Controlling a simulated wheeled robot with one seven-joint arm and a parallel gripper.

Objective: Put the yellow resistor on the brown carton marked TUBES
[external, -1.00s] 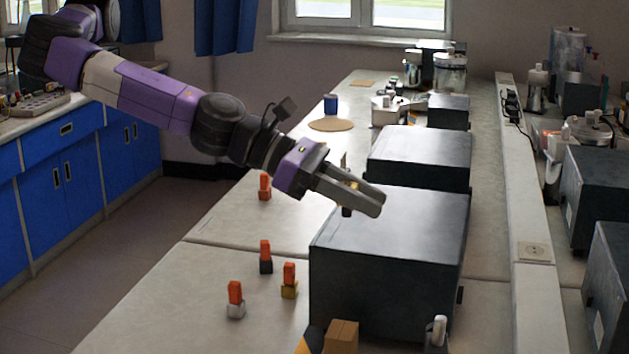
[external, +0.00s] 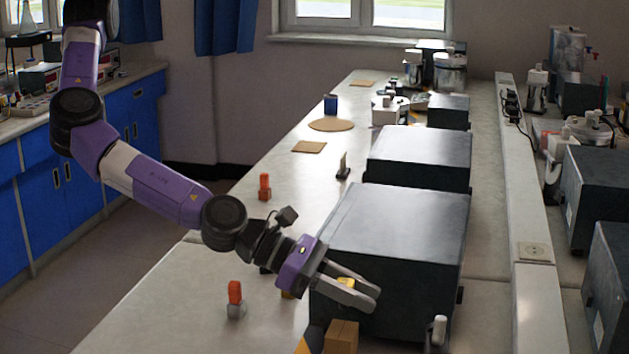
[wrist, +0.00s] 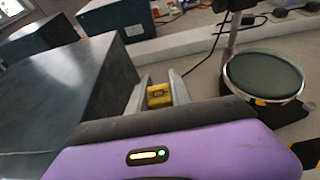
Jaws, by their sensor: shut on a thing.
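My gripper (external: 362,296) is shut on the yellow resistor (external: 346,283), a small yellow block between the fingers. The resistor also shows in the wrist view (wrist: 159,96), between my gripper's fingers (wrist: 160,88). In the external view the gripper appears in front of the near face of a large dark box. A brown carton (external: 342,335) stands at the bottom edge of the external view, below the gripper in the picture and partly cut off. No marking on it can be read. I cannot make out the carton in the wrist view.
The large dark box (external: 395,230) fills the bench middle, with more dark boxes behind. An orange-topped piece (external: 235,292) stands at left, another (external: 264,187) farther back. A round dark-topped stand (wrist: 264,76) is right of the gripper in the wrist view. The bench's left side is mostly clear.

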